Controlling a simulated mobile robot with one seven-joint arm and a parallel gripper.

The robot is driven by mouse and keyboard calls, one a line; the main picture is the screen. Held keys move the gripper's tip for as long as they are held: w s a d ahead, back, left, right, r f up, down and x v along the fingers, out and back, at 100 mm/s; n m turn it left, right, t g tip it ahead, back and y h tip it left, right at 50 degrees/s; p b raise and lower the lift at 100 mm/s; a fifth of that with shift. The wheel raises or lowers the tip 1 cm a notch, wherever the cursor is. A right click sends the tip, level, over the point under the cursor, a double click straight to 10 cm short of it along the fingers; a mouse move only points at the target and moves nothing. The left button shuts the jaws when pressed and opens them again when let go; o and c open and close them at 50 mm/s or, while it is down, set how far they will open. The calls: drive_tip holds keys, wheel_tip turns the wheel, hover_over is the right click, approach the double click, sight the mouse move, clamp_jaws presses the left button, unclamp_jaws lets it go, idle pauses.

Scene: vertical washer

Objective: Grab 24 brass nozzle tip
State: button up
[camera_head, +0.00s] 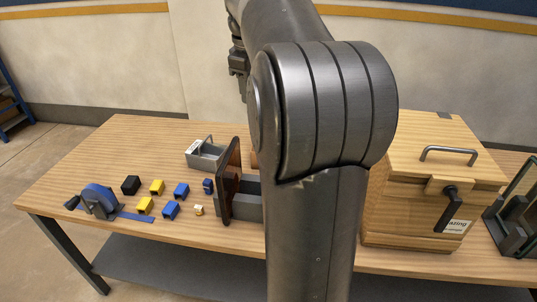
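A small pale brass-coloured piece (199,210) lies on the wooden table, just left of a dark upright panel. It may be the brass nozzle tip; it is too small to read a number on it. My gripper (238,66) shows only in part, at the top behind my arm, raised well above and beyond the table. It is apart from the small piece. Its fingers are too small and too covered to tell whether they are open. My arm hides the middle of the table.
Near the piece lie blue blocks (181,190), yellow blocks (157,187) and a black block (131,185). A metal tray (206,154) is behind. The dark panel (229,182) stands close right. A wooden box (415,205) fills the right.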

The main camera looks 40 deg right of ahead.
drive_tip(key=w+d+f+n+g+y, duration=0.1)
drive_tip(key=d+f, duration=0.3)
drive_tip(key=d, duration=0.7)
drive_tip(key=w+d+f+n, duration=0.15)
drive_tip(key=d+f, duration=0.25)
drive_tip(key=d, duration=0.8)
drive_tip(key=f, duration=2.7)
drive_tip(key=shift+s+a+f, duration=0.1)
drive_tip(key=shift+s+f, duration=0.15)
drive_tip(key=shift+s, duration=0.1)
drive_tip(key=f, duration=0.6)
drive_tip(key=shift+s+d, duration=0.2)
clamp_jaws()
drive_tip(key=shift+r, duration=0.1)
